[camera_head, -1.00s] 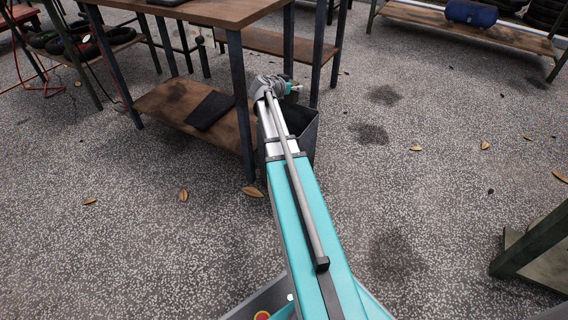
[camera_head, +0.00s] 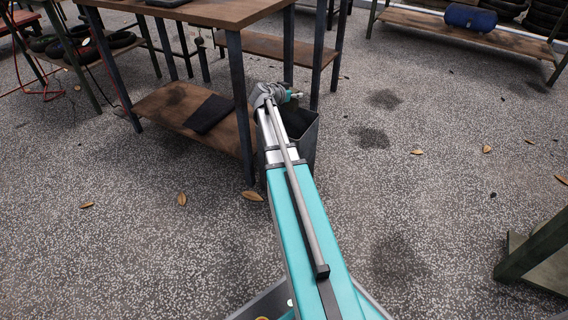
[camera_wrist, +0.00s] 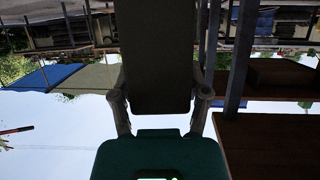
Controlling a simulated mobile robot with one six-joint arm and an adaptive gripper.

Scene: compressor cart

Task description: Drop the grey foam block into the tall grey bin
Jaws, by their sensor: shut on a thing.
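The tall grey bin (camera_head: 307,142) stands on the floor at the right front corner of the workbench, partly hidden behind my arm. Its dark opening shows to the right of the arm. My gripper (camera_wrist: 158,78) is shut on the grey foam block (camera_wrist: 155,45), which looks dark and fills the space between the two fingers in the wrist view. In the head view the wrist end of my arm is at the bin's far rim; the fingers and the block cannot be made out there. The wrist view does not show the bin.
A wooden workbench (camera_head: 205,12) with a lower shelf (camera_head: 165,103) stands left of the bin; a dark mat (camera_head: 209,114) lies on that shelf. A low bench with a blue cylinder (camera_head: 470,17) is at the back right. The floor right of the bin is clear apart from leaves and stains.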

